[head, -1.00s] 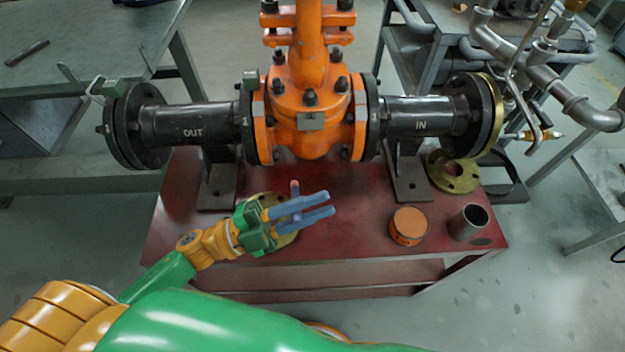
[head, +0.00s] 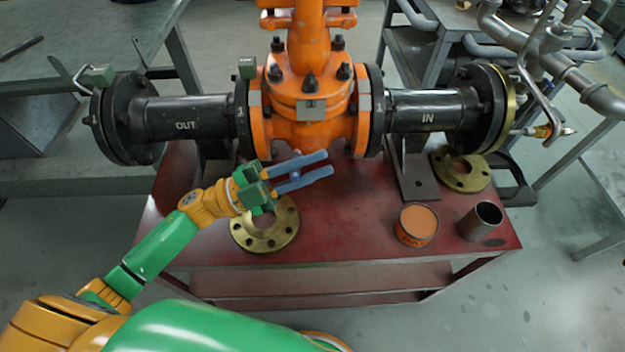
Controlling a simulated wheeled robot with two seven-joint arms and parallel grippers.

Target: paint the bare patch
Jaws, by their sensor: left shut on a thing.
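The orange gate valve (head: 308,88) stands between two black pipe pieces. A small grey rectangle (head: 311,110) shows on the front of its body; I cannot tell whether it is a plate or bare metal. My left gripper (head: 328,163) is in front of the valve's lower body, its blue fingers pointing right. It is shut on a slim thing, probably the brush (head: 297,154), mostly hidden by the fingers; whether its tip touches the valve is unclear. An open tin of orange paint (head: 416,226) stands on the red table (head: 345,225). My right gripper is out of view.
A dark open cup (head: 480,221) stands right of the tin. One brass flange (head: 264,238) lies below my left gripper, another (head: 463,183) at the right pipe support. The table's front middle is clear. Grey pipework (head: 565,85) stands at the right.

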